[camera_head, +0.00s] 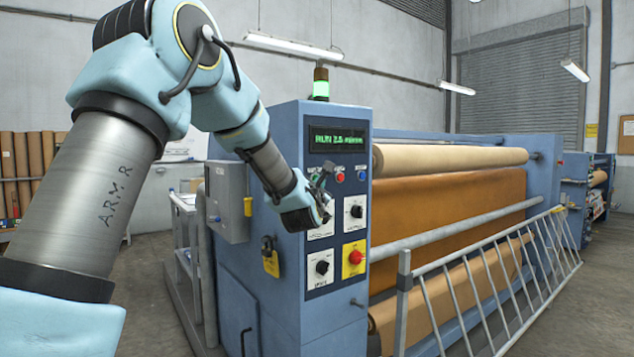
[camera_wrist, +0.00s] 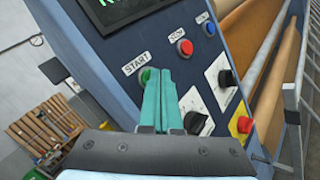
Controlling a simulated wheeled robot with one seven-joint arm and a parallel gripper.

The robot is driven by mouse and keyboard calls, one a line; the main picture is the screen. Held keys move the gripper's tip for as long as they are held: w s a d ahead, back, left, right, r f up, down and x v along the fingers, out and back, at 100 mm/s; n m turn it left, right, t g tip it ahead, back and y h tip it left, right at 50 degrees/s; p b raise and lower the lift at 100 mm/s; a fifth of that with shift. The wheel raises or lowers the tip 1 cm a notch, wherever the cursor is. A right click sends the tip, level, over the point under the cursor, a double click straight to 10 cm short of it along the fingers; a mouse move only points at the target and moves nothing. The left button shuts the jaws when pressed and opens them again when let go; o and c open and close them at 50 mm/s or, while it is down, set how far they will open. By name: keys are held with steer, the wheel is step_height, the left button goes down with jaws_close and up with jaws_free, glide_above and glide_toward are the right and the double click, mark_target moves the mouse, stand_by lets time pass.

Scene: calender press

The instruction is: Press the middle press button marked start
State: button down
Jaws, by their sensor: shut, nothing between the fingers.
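The green button (camera_wrist: 146,75) sits under a label reading START on the slanted blue press panel in the wrist view. It is the leftmost of three buttons in a row; the middle one is a red button (camera_wrist: 185,47). My gripper (camera_wrist: 159,73) is shut and empty, its teal fingertips right at the green button and covering its right part. I cannot tell whether they touch it. In the head view my gripper (camera_head: 322,179) is at the panel's upper left and hides the green button; the red button (camera_head: 340,177) shows to its right.
A blue button (camera_head: 361,175) is at the row's right end. Black knobs (camera_head: 356,211) and a red knob on a yellow plate (camera_head: 354,257) lie below. The display (camera_head: 337,140) glows green. A grey box (camera_head: 227,200) and a yellow padlock tag (camera_head: 271,263) are left. A railing (camera_head: 490,290) stands right.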

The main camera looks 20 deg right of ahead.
stand_by(0.4)
steer(key=shift+s+d+b, duration=0.1)
steer(key=shift+s+b, duration=0.55)
steer(key=shift+s, duration=0.05)
steer(key=shift+s+d+b, duration=0.25)
steer(key=shift+s+b, duration=0.4)
steer(key=shift+s, duration=0.6)
steer(key=shift+s+d+b, duration=0.2)
steer(key=shift+s+b, duration=0.45)
steer(key=shift+s, duration=0.55)
